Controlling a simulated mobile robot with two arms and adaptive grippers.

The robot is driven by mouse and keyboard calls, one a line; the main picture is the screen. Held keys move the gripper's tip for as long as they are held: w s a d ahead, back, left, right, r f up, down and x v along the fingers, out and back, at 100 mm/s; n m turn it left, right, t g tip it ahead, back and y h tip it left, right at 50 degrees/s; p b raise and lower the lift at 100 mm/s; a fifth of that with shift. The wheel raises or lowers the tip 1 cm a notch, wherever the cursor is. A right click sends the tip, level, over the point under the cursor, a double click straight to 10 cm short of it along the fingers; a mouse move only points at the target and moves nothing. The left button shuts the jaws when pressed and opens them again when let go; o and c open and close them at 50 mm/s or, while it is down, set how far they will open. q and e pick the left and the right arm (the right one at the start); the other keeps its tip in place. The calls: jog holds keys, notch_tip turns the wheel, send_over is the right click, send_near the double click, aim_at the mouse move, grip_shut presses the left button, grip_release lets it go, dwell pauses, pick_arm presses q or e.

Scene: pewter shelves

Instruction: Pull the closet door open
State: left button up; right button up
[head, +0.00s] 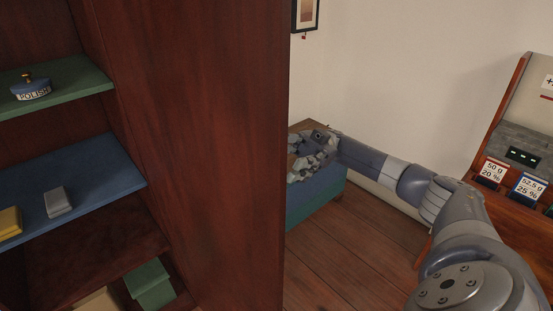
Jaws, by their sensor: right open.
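A tall reddish-brown wooden panel (205,140) fills the middle left of the head view. It looks like the closet door standing open beside the shelves, but I cannot tell for sure that it is not the closet's side. No handle shows on its visible face. My right gripper (305,158) is open, just right of the panel's right edge and apparently beyond it. Its fingers are small in the picture, and I see nothing held in them. I cannot tell whether it touches the panel. My left gripper is out of view.
A blue-green chest (315,193) stands behind my right gripper. A counter with price cards (491,172) is at right. Wooden floor (345,260) is clear between.

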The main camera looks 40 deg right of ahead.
jog(key=shift+v, duration=1.15)
jog(key=shift+r, duration=0.1)
